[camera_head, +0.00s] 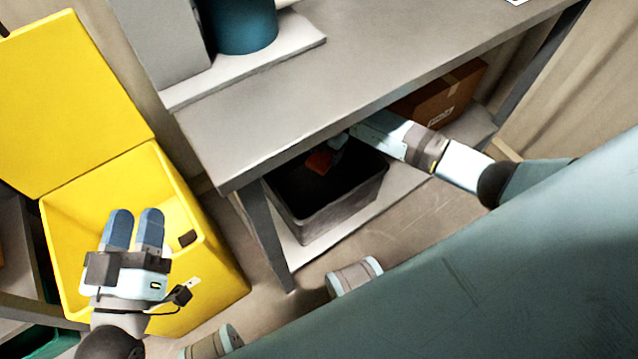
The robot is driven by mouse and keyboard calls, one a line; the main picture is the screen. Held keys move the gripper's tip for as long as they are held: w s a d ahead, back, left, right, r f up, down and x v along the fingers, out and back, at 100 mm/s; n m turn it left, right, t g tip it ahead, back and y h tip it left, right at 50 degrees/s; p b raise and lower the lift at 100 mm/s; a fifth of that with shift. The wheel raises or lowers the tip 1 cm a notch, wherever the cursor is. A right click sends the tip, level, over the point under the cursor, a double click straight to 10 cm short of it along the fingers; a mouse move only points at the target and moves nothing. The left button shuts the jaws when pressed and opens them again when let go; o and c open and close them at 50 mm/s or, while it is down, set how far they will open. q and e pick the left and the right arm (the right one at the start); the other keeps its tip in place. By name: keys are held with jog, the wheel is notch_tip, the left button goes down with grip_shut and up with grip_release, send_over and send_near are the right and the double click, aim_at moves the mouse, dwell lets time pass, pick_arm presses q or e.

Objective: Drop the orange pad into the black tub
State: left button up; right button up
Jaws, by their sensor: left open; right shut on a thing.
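The black tub (338,209) stands under the grey table, on a pale low shelf. Its opening is partly covered by the table edge and my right arm. My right gripper (333,150) is at the tub's opening, shut on the orange pad (319,162). The pad shows as a small orange patch against the tub's dark inside; how far above the tub's floor it is I cannot tell. My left gripper (134,219) is open and empty, in front of the yellow bin at the left.
The yellow bin (215,281) has its lid (75,105) raised. The grey table (290,110) overhangs the tub, with a table leg (265,235) at its left. A cardboard box (440,98) sits under the table to the right. A teal container (243,25) stands on top.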

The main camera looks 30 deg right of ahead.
jog(key=shift+f, duration=0.7)
jog(key=o, duration=1)
jog(key=shift+r, duration=0.1)
